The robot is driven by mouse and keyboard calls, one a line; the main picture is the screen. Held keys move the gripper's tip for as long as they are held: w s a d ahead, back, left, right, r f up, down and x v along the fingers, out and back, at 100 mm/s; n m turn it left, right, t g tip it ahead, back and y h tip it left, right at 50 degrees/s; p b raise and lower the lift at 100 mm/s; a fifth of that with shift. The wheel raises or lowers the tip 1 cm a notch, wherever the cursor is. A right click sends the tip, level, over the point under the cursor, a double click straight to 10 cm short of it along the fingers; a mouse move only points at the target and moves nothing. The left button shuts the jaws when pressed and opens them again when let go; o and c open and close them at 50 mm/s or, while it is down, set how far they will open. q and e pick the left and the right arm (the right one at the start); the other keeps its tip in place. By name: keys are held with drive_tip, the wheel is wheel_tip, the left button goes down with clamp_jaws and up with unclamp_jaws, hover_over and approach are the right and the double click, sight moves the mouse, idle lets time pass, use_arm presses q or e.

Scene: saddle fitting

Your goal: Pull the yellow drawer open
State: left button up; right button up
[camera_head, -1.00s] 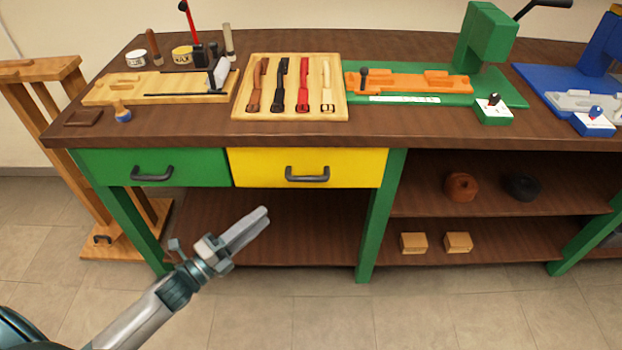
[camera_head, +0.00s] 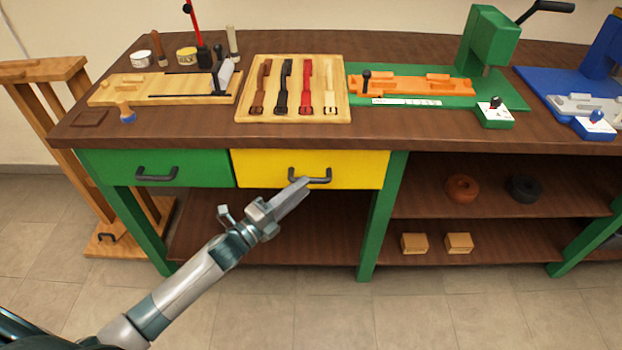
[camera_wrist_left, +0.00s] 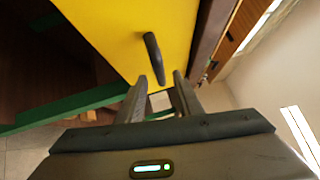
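The yellow drawer (camera_head: 262,169) sits under the worktop to the right of the green drawer, its front flush with it, so it looks closed. Its dark bar handle (camera_head: 322,178) is in the middle of the front. My left gripper (camera_head: 303,184) reaches up from the lower left, its tips at the left end of the handle in the head view. In the left wrist view the yellow front (camera_wrist_left: 130,30) fills the top, and the handle (camera_wrist_left: 154,58) lies just ahead of and between the two parted fingertips (camera_wrist_left: 158,80). The gripper is open. My right gripper is not in view.
The green drawer (camera_head: 190,172) with its own handle is left of the yellow one. The worktop (camera_head: 200,125) holds a strap board (camera_head: 342,115) and presses. Green legs (camera_head: 376,235) and an open shelf (camera_head: 450,210) stand to the right. The space below the drawer is open.

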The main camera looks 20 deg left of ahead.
sight(311, 178)
use_arm(q)
drive_tip(key=shift+x, duration=2.25)
drive_tip(key=shift+c, duration=0.5)
clamp_jaws()
